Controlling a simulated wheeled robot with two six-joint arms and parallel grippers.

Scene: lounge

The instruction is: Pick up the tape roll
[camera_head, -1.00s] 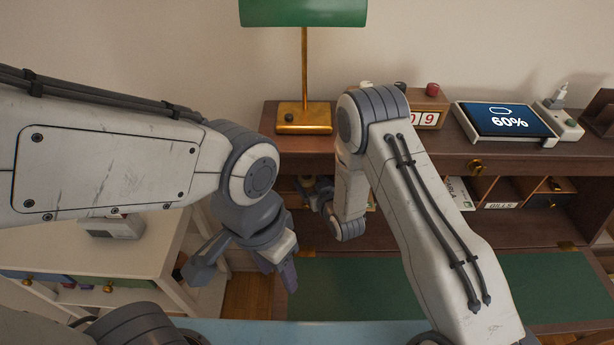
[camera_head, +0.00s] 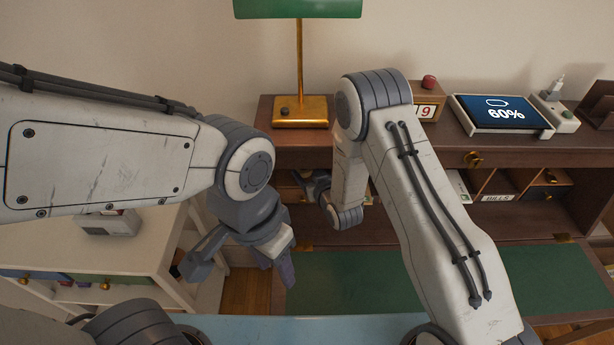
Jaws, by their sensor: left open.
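I cannot make out the tape roll in this view; my arms cover part of the desk. My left gripper (camera_head: 238,264) is open and points down in front of the desk, between the white shelf unit and the green desk surface. Nothing shows between its fingers. My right gripper (camera_head: 314,184) is at the left desk compartments, mostly hidden behind its own arm. Its jaws and anything in them cannot be seen clearly.
A white shelf unit (camera_head: 150,262) stands left, bearing a small grey-white device (camera_head: 110,223).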

